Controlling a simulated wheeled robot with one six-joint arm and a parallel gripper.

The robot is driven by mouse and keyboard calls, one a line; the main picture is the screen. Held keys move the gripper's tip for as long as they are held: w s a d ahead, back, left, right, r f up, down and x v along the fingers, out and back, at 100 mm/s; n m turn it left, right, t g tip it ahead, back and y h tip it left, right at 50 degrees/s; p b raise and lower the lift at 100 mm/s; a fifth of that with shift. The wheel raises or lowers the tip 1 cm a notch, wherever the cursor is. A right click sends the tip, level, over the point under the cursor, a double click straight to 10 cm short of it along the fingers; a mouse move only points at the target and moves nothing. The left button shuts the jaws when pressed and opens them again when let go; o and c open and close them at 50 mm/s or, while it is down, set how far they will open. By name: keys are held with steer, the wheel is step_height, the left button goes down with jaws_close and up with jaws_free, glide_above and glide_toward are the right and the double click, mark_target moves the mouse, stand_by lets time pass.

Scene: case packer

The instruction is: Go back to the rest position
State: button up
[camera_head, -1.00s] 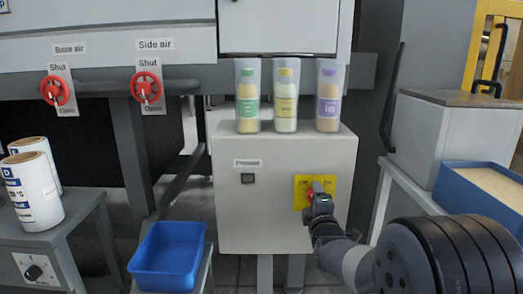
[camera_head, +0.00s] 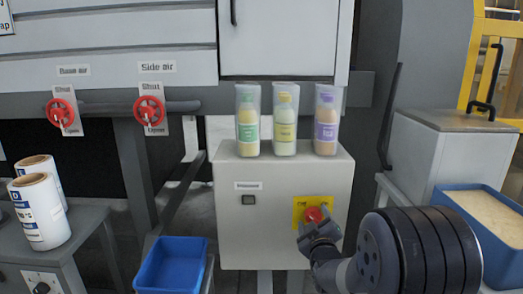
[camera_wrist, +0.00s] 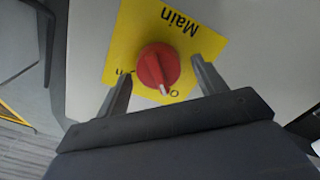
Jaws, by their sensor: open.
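My gripper (camera_head: 312,228) is open and empty in front of the grey cabinet (camera_head: 235,235), just below and before the red rotary knob (camera_head: 314,214). The knob sits on a yellow plate (camera_head: 328,203). In the wrist view the knob (camera_wrist: 158,66) lies between the two spread fingertips (camera_wrist: 161,68), and neither finger appears to touch it. The plate (camera_wrist: 140,22) reads "Main". The knob's white mark points to the plate's lower edge in that view, beside a letter "O"; the other position label is partly hidden by the left finger.
Three bottles in clear holders (camera_head: 285,120) stand on the cabinet. Red valve wheels (camera_head: 149,111) are at left. A blue bin (camera_head: 172,265) is at lower left, white rolls (camera_head: 40,210) farther left. A blue tray (camera_head: 490,215) stands at right beside a grey box (camera_head: 450,150).

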steer(key=m+p, duration=0.1)
steer(key=p, duration=0.1)
steer(key=m+p, duration=0.1)
steer(key=m, duration=0.1)
steer(key=m+p, duration=0.2)
steer(key=shift+d+r+p, duration=0.1)
steer(key=shift+r+p, duration=0.2)
steer(key=shift+p, duration=0.05)
steer(key=shift+m+p, duration=1.1)
steer(key=shift+m, duration=0.1)
steer(key=shift+d+f+m+p, duration=0.1)
steer(key=shift+f+m+p, duration=0.05)
steer(key=shift+m+p, duration=0.3)
steer(key=shift+f, duration=0.1)
